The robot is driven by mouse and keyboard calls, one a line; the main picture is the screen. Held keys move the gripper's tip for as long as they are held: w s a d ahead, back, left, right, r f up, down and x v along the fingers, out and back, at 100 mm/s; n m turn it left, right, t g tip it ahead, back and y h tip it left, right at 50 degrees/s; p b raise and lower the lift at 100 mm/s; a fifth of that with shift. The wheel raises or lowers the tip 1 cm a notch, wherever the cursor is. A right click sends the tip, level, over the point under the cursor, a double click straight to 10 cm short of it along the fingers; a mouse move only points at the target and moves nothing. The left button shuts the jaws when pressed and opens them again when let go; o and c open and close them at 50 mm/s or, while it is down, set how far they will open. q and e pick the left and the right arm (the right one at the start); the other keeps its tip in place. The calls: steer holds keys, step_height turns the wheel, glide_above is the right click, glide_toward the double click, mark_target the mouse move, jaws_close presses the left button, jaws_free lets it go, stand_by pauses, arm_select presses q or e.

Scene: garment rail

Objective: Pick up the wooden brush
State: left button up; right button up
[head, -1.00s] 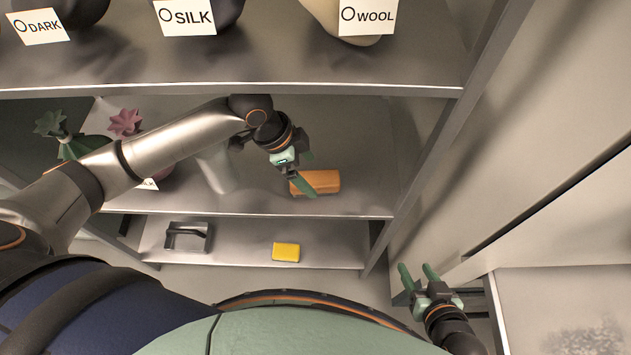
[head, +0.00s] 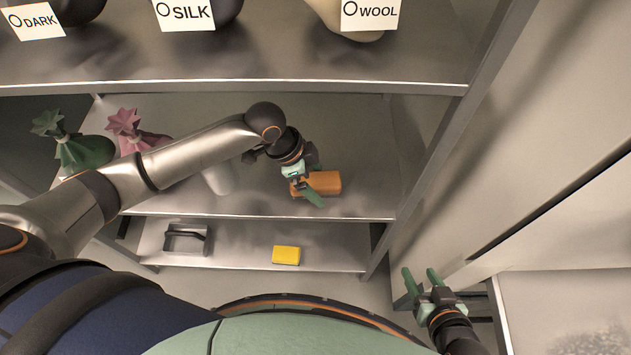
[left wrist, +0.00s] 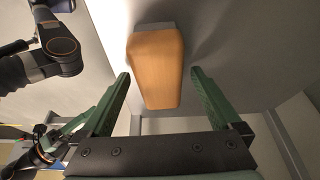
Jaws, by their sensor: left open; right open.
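The wooden brush (head: 328,181) is an orange-brown block lying on the middle shelf, near its right part. In the left wrist view the brush (left wrist: 155,68) shows a tapered wooden back with a grey strip at its far end. My left gripper (head: 312,190) is at the brush's left end in the head view and covers part of it. My right gripper (head: 421,277) is open and empty, low at the right.
The middle shelf (head: 250,198) also holds a green bag (head: 82,152), a pink bag (head: 130,130) and a white object (head: 220,178). The lower shelf has a yellow block (head: 286,255) and a dark-handled object (head: 186,238). The upper shelf's edge (head: 230,86) lies above my left arm.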

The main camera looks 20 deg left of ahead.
mark_target(324, 179)
arm_select(q)
steer(key=shift+f, duration=0.1)
stand_by(0.3)
steer(key=c, duration=1.5)
steer(key=shift+r+b, duration=0.2)
steer(key=shift+b, duration=0.15)
step_height(324, 179, up, 4)
steer(key=shift+w+r+p, duration=0.1)
steer(key=shift+r+p, duration=0.1)
steer(key=shift+p, duration=0.75)
steer(key=s+d, duration=0.1)
steer(key=s, duration=0.4)
steer(key=s+d+p, duration=0.1)
steer(key=s+d, duration=0.1)
steer(key=s, duration=0.4)
steer(key=s+d+p, duration=0.1)
steer(key=s+d, duration=0.1)
steer(key=s, duration=0.4)
steer(key=shift+s+f, duration=0.25)
steer(key=shift+f, duration=0.15)
